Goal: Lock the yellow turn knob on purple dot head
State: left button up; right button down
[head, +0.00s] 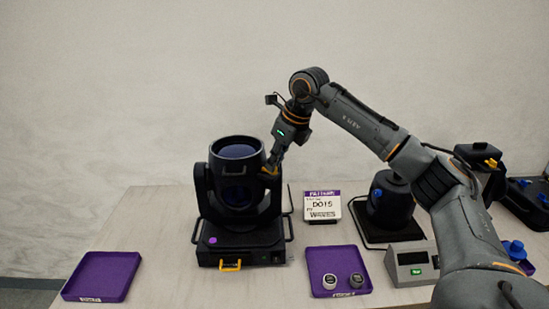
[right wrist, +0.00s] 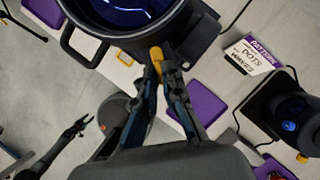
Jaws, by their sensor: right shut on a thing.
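The purple dot head (head: 238,182) is a black moving-head light that stands upright on the table, its lens facing up. A purple dot (head: 212,240) marks the front of its base. The yellow turn knob (right wrist: 156,54) sits on the side of the head's barrel in the right wrist view. My right gripper (head: 270,170) is at the right side of the barrel. In the right wrist view its fingers (right wrist: 158,70) are shut on the yellow knob. The knob is mostly hidden by the fingers in the head view. My left gripper does not show in the head view.
An empty purple tray (head: 103,276) lies at the left. Another purple tray (head: 318,260) holds two small round parts in front. A pattern sign (head: 322,206), a second black head (head: 390,200) and a grey box with a green display (head: 412,264) stand to the right.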

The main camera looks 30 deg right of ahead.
dwell(0.4)
jog(key=c, duration=1.5)
grip_release()
jog(key=shift+o, duration=0.2)
jog(key=shift+r, duration=0.1)
jog(key=v, duration=1.2)
jog(key=shift+d, duration=0.2)
